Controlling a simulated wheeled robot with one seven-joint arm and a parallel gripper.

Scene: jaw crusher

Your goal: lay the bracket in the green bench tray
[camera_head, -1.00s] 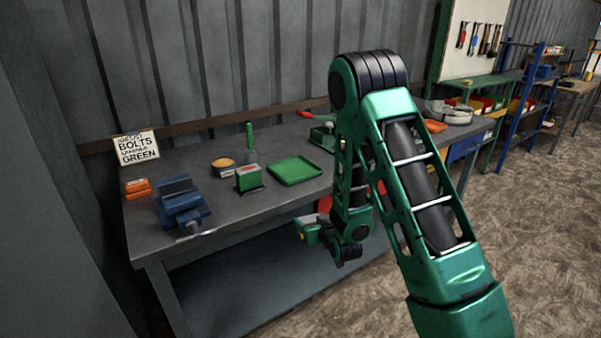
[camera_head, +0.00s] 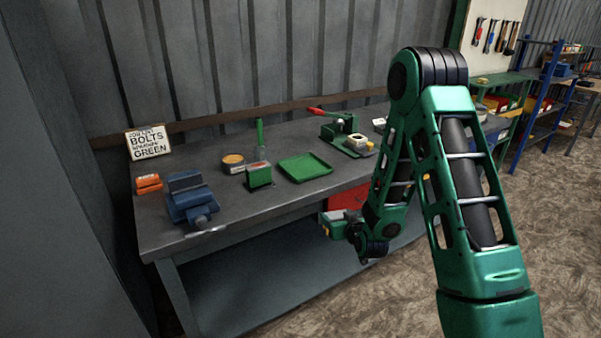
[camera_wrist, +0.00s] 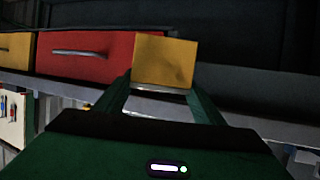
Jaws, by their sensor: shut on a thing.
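The green bench tray (camera_head: 303,168) lies flat and empty on the grey workbench in the head view. My gripper (camera_head: 328,224) hangs in front of the bench's front edge, to the right of and nearer than the tray, and looks lower than the bench top. In the wrist view my gripper (camera_wrist: 161,100) is shut on a yellow-orange, flat-faced piece, which I take to be the bracket (camera_wrist: 165,60). It sticks out past the fingertips. In the head view I cannot make out the held piece.
Left of the tray stand a green box (camera_head: 259,175), a round yellow-topped tin (camera_head: 233,163) and a blue vise (camera_head: 190,199). A green press with a red lever (camera_head: 345,133) stands behind right. A red drawer (camera_wrist: 90,53) is under the bench.

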